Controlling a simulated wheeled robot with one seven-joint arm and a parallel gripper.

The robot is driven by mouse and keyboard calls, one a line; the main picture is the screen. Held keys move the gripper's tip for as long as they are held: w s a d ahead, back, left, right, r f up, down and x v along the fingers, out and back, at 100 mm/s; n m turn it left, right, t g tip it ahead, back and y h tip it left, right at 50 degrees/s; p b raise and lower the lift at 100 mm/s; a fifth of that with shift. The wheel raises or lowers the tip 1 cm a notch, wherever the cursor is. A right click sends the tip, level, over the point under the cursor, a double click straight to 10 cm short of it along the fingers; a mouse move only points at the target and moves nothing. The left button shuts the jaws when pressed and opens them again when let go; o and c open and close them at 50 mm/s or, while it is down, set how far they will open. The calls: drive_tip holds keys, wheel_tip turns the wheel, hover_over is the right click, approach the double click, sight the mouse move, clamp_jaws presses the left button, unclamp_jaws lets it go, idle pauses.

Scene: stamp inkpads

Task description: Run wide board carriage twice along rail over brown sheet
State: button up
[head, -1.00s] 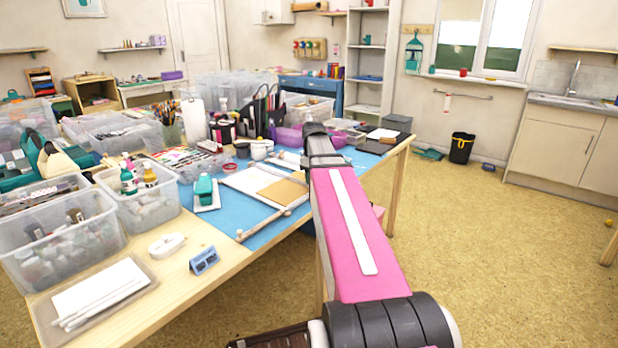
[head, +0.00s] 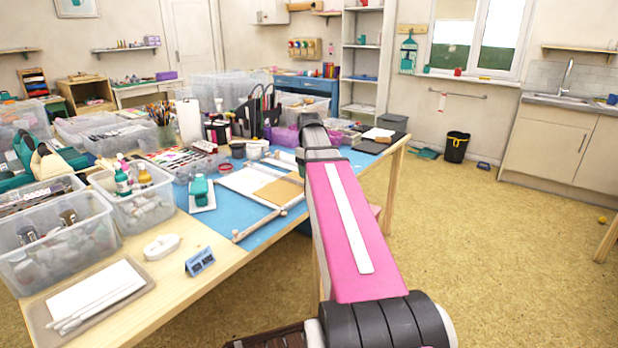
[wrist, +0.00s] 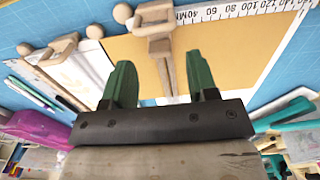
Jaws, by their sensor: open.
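The brown sheet (head: 280,191) lies on the blue mat beside a white sheet (head: 245,181). A pale rail (head: 268,222) runs along their near side. In the wrist view the brown sheet (wrist: 205,50) fills the middle. A beige carriage-like piece (wrist: 153,20) with a slim stem lies over it, just beyond my fingertips. A second wooden piece with blocks (wrist: 57,50) is at the left; I cannot tell which is the wide board carriage. My gripper (wrist: 160,75) has green fingers, spread apart on either side of the stem, with no visible contact. In the head view my arm hides it.
A ruler (wrist: 240,10) lies along the sheet's edge. A teal bottle-like item (head: 201,190) stands left of the sheets. Clear bins (head: 55,240) and a blue block (head: 200,261) occupy the table's left part. A pen cup (head: 258,115) and pink trays stand behind.

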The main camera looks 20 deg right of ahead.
wheel_tip(320, 180, up, 8)
drive_tip(key=shift+f, duration=0.15)
drive_tip(key=shift+s, duration=0.1)
idle(0.8)
